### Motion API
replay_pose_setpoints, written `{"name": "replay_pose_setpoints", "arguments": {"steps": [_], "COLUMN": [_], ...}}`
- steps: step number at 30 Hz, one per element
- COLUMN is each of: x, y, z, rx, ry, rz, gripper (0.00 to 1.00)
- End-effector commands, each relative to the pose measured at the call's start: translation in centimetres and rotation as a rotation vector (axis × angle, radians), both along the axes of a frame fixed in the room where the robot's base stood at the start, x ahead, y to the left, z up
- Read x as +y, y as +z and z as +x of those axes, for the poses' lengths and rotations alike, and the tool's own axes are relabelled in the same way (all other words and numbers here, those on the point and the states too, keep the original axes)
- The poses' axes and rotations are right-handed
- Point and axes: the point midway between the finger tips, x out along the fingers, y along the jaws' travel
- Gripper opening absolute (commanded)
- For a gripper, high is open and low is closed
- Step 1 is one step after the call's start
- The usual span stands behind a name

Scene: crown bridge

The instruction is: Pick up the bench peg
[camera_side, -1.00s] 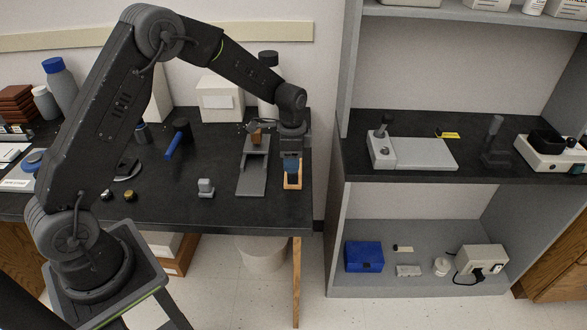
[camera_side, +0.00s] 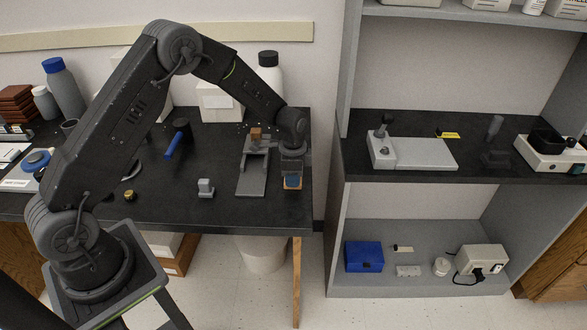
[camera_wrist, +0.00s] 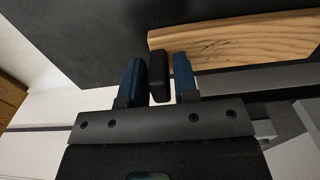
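A light wooden piece (camera_wrist: 240,48), which I take to be the bench peg, lies on the dark bench top. In the side view only its orange-brown edge (camera_side: 286,187) shows under my gripper. My gripper (camera_wrist: 158,68) is low over it, with its two blue fingers apart. A black block (camera_wrist: 158,85) stands between the fingers, with a narrow gap on each side. I cannot tell whether the block is part of the wooden piece. In the side view my gripper (camera_side: 292,181) hides most of the wood.
A grey metal plate (camera_side: 252,184) with a small brown block (camera_side: 255,134) lies just left of my gripper. A small grey block (camera_side: 205,187) and a blue-handled tool (camera_side: 173,146) are farther left. The bench's right edge is close, with a grey shelf (camera_side: 338,190) beyond it.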

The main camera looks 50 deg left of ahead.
Motion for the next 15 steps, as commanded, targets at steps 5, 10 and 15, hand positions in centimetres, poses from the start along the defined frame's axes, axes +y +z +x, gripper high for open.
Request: {"name": "replay_pose_setpoints", "arguments": {"steps": [5, 10, 15], "x": [0.00, 0.00, 0.01], "y": [0.02, 0.02, 0.05], "z": [0.00, 0.00, 0.02], "rx": [0.000, 0.000, -0.001], "ry": [0.000, 0.000, 0.000], "rz": [0.000, 0.000, 0.000], "gripper": [0.10, 0.00, 0.00]}}
